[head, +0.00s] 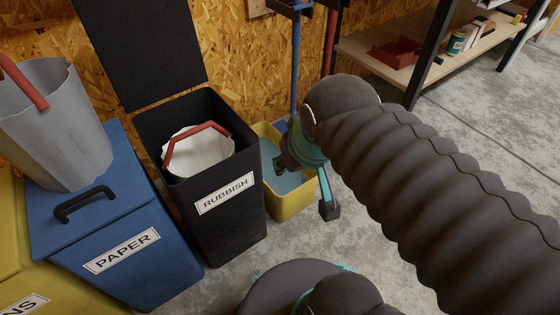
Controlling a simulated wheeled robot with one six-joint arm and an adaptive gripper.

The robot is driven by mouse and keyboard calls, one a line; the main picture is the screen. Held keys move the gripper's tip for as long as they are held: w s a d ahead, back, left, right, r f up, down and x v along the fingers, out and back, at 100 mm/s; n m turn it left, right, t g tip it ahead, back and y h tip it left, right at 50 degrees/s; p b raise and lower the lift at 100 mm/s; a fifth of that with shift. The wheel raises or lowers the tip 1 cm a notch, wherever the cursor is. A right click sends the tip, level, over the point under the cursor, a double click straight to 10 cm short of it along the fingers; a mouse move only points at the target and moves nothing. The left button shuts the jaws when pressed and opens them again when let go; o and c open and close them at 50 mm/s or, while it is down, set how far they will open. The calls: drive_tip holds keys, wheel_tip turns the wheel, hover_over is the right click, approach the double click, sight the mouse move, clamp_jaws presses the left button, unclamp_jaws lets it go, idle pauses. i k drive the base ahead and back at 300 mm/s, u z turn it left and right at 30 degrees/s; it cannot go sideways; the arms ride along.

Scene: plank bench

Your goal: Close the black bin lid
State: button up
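The black bin (222,220) labelled RUBBISH stands in the middle left. Its black lid (140,45) is up, tilted back against the board wall behind the bin. A white liner or pail (198,158) with a red handle shows inside the open bin. My gripper (306,188) is to the right of the bin, in front of the yellow bucket, apart from the lid. Its teal and dark fingers are spread, with nothing seen between them. My arm covers the right of the view.
A blue PAPER bin (125,245) with a black handle stands left of the black bin, with a grey pail (55,125) above it. A yellow bucket (290,202) stands to the right. A shelf (450,62) is at the back right. Concrete floor (500,120) is clear beyond my arm.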

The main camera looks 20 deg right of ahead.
sight(149, 51)
drive_tip(key=u, duration=0.05)
drive_tip(key=k, duration=0.55)
drive_tip(key=z, duration=0.75)
drive_tip(key=i, duration=1.2)
drive_tip(key=u, duration=0.75)
